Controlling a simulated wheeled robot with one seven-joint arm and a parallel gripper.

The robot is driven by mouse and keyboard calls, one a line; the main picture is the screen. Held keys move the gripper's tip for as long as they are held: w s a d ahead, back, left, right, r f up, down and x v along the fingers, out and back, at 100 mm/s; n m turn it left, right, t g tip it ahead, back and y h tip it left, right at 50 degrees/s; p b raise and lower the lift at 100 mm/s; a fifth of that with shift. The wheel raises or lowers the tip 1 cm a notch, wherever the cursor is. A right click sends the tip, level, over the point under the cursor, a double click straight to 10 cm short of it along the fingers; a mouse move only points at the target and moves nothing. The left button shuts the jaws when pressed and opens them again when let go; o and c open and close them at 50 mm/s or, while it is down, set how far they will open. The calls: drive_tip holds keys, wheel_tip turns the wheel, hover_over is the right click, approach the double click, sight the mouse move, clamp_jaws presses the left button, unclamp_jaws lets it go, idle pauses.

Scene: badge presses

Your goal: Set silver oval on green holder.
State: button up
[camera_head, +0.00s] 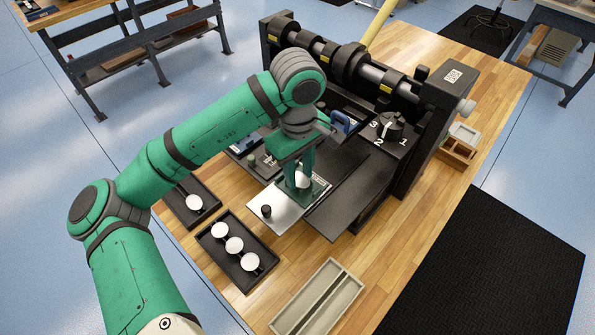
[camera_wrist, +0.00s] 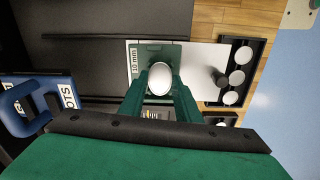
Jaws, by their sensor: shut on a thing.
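The silver oval (camera_wrist: 159,79) is between the fingertips of my gripper (camera_wrist: 160,88) in the wrist view, its pale face toward the camera. In the head view the oval (camera_head: 302,181) shows low between the fingers of my gripper (camera_head: 300,178). My gripper is shut on it. The green holder (camera_wrist: 171,50), beside a "10 mm" label, lies directly beneath and around the oval. In the head view part of the holder (camera_head: 319,188) shows beside the fingers. The fingers hide some of it, and I cannot tell whether the oval touches it.
The holder sits on a silver plate (camera_head: 284,212) with a black knob (camera_head: 266,211). The black press (camera_head: 350,62) stands behind. A black tray (camera_head: 218,239) with 3 white-topped pieces, another tray (camera_head: 178,206) and a grey divided tray (camera_head: 325,292) lie in front. A blue handle (camera_head: 341,122) is nearby.

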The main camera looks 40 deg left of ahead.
drive_tip(key=shift+w, duration=0.1)
idle(0.6)
drive_tip(key=shift+s+a, duration=0.2)
drive_tip(key=shift+s, duration=0.05)
drive_tip(key=o, duration=1.1)
drive_tip(key=shift+d, duration=0.1)
wheel_tip(320, 180, up, 11)
